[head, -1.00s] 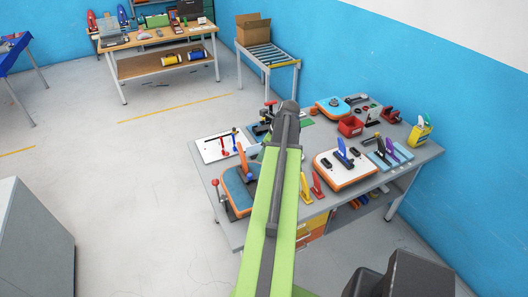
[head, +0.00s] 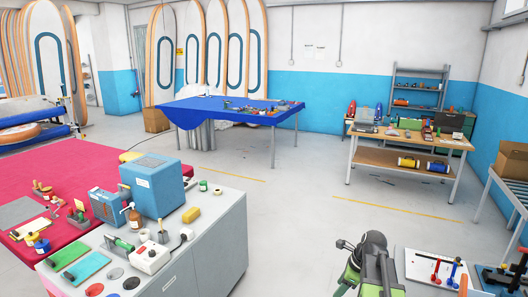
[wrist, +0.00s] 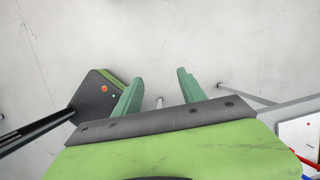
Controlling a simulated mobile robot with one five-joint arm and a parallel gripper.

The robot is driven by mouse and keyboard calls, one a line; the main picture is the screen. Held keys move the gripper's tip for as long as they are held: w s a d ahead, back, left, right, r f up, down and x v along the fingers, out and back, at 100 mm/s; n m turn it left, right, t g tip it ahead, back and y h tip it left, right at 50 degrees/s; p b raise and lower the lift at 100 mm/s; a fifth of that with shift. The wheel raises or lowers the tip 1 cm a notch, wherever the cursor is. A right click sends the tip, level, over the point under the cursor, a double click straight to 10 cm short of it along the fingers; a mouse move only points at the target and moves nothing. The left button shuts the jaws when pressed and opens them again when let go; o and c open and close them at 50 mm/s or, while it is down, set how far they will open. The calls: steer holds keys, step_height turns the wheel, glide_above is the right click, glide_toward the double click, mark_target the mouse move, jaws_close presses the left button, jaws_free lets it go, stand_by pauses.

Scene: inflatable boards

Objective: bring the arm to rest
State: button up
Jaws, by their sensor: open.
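My gripper (wrist: 160,76) shows in the wrist view with its two green fingers well apart and nothing between them. Pale bare floor lies beyond the fingertips. My green and grey arm (head: 372,268) shows in the head view at the bottom, right of the middle. It looks folded and short there, to the left of the workbench edge. I cannot make out the fingers clearly in the head view.
The workbench with a white board (head: 436,270) is at the lower right. A grey cabinet (head: 205,255) with tools on top stands at the lower left, beside a red-covered table (head: 75,165). A blue-covered table (head: 215,115) and wooden bench (head: 405,148) are farther back. Open floor lies between.

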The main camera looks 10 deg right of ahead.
steer(key=s+a+f+n+g+b, duration=0.1)
steer(key=a+f+n+b, duration=0.1)
steer(key=a+n, duration=0.6)
steer(key=s+a+f+n+h+b, duration=0.1)
steer(key=s+a+f+n+b, duration=0.1)
steer(key=a+f+n, duration=0.2)
steer(key=s+a+f+n+g+h+b, duration=0.1)
steer(key=s+a+f+n+b, duration=0.1)
steer(key=a+n, duration=0.9)
steer(key=shift+a+f+n+g, duration=0.3)
steer(key=shift+f+n, duration=0.1)
steer(key=shift+n, duration=0.9)
